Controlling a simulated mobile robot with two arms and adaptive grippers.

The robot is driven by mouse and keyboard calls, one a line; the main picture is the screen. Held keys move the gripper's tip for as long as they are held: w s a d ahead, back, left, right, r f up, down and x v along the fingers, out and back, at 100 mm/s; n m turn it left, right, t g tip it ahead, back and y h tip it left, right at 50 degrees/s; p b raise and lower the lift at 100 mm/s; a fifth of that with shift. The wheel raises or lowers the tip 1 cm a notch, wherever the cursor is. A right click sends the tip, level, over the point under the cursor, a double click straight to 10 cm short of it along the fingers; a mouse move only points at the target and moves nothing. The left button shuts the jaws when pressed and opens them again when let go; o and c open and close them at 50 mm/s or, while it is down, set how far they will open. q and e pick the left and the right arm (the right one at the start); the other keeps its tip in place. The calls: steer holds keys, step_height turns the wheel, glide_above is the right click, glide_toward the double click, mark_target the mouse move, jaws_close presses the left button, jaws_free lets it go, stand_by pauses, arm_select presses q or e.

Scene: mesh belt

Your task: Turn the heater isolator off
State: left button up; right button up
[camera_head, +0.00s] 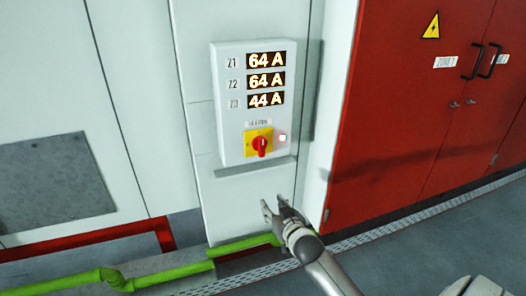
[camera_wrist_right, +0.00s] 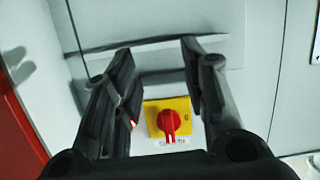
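The heater isolator is a red rotary knob (camera_head: 262,146) on a yellow square plate (camera_head: 249,147), low on a white wall panel (camera_head: 222,100). In the head view the knob's handle looks roughly upright. The knob (camera_wrist_right: 170,122) and yellow plate (camera_wrist_right: 153,108) also show in the right wrist view, between and beyond the fingers. A "0" mark shows at the plate's side there. My right gripper (camera_head: 275,204) is open and empty, below the panel and apart from the knob. Its spread fingers (camera_wrist_right: 157,58) show in the wrist view. My left gripper is not in view.
Three lit displays (camera_head: 265,80) read 64 A, 64 A and 44 A above the knob. A small pale light (camera_head: 283,138) sits beside it. Red cabinet doors (camera_head: 400,110) stand right; a green pipe (camera_head: 170,272) runs low along the wall.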

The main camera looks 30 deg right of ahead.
step_height(320, 180, up, 11)
steer(key=t, duration=0.2)
steer(key=h, duration=0.1)
glide_toward(263, 147)
steer(key=shift+m+t, duration=0.4)
steer(key=x, duration=0.7)
steer(key=shift+w+d+f, duration=0.1)
steer(key=shift+w+f, duration=0.1)
steer(key=shift+f, duration=0.1)
steer(key=shift+w+d, duration=0.15)
steer(key=shift+w, duration=0.6)
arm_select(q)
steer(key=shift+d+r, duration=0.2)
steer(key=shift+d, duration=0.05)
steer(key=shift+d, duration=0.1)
arm_select(e)
jaws_close()
